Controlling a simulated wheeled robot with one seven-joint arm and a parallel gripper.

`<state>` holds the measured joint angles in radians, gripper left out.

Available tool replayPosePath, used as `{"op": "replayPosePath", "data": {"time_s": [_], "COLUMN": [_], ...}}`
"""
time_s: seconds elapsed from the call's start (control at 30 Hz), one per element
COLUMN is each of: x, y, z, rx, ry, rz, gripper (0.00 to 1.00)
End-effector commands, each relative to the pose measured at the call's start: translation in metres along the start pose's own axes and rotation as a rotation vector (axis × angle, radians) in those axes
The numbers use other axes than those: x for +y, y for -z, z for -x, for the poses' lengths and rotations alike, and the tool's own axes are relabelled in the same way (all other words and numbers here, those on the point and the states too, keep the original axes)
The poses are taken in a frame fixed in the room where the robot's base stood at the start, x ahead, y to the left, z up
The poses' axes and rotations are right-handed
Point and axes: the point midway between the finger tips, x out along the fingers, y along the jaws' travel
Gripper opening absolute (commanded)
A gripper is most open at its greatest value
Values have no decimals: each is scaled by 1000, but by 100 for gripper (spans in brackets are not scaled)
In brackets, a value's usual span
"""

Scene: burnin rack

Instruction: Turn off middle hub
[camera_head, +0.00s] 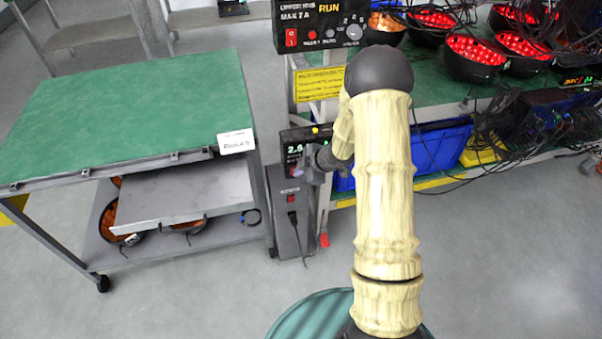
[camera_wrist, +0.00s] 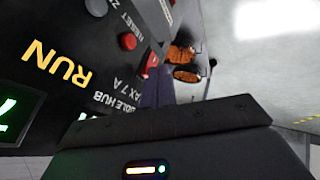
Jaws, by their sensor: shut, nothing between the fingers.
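The middle hub (camera_head: 291,139) is a dark box with a lit readout, low between the green table and the rack; my arm hides part of it. In the wrist view its black panel (camera_wrist: 70,35) appears turned, with "RUN" in yellow, green digits, part of "MIDDLE HUB", "MAX 7 A" and a red reset button (camera_wrist: 128,41). A red switch (camera_wrist: 151,65) shows at the panel's edge, partly hidden by my gripper. My gripper (camera_wrist: 156,88) is shut and empty, its fingers close to this switch; contact cannot be told. It also shows at the hub's front in the head view (camera_head: 311,163).
The upper hub (camera_head: 318,27), also showing "RUN", is above on the rack. A green-topped table (camera_head: 130,105) stands to the left, its corner close to my gripper. A blue bin (camera_head: 440,147) and red-lit bowls (camera_head: 474,57) are on the rack. The front floor is clear.

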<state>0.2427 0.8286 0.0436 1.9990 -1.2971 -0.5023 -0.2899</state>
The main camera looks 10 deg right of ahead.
Motion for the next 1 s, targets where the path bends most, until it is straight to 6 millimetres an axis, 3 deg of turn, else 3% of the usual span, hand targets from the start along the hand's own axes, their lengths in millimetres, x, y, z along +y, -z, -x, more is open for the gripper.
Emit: {"op": "replayPosePath", "data": {"time_s": [0.57,1.0], "x": [5,12], "y": [1,8], "z": [-1,11], "rx": [0,0], "ry": [0,0], "rz": [0,0], "gripper": [0,0]}}
